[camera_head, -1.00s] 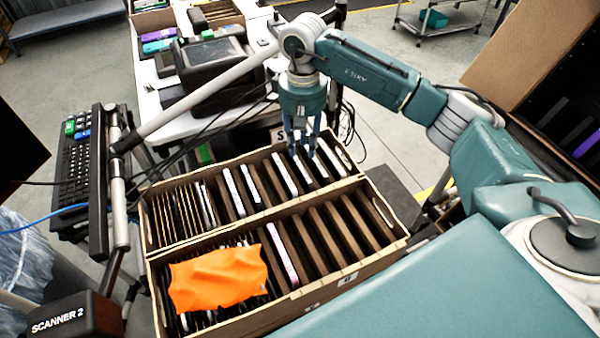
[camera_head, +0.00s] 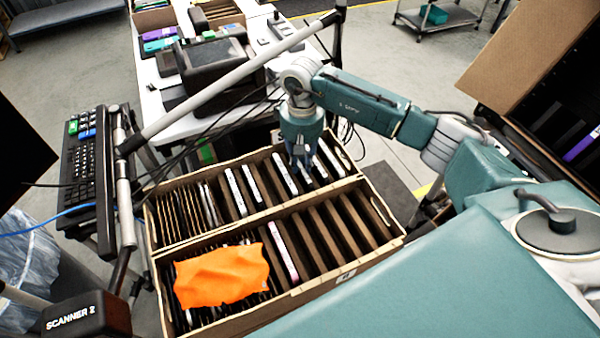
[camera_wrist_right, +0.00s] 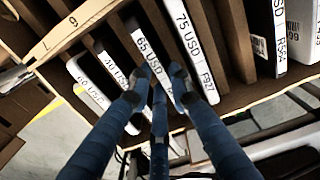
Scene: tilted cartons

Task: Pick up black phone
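Several thin phones with white labelled edges stand in the far row of the carton (camera_head: 255,312). One labelled "65 USD" (camera_wrist_right: 146,48) is near the fingertips in the right wrist view. A "75 USD" one (camera_wrist_right: 190,45) is beside it. I cannot tell which of them is the black phone; mostly their edges show. My right gripper (camera_head: 304,164) points down at the right end of the far row. Its blue fingers (camera_wrist_right: 157,84) are spread, with the tips close over the phones; contact is unclear. My left gripper is not in view.
An orange cloth (camera_head: 222,275) lies over the near row. Brown dividers fill the carton. A metal pole (camera_head: 230,85) and cables cross left of my right arm. A scanner (camera_head: 85,315) and a keyboard (camera_head: 82,160) stand left. A tilted carton (camera_head: 535,50) is at right.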

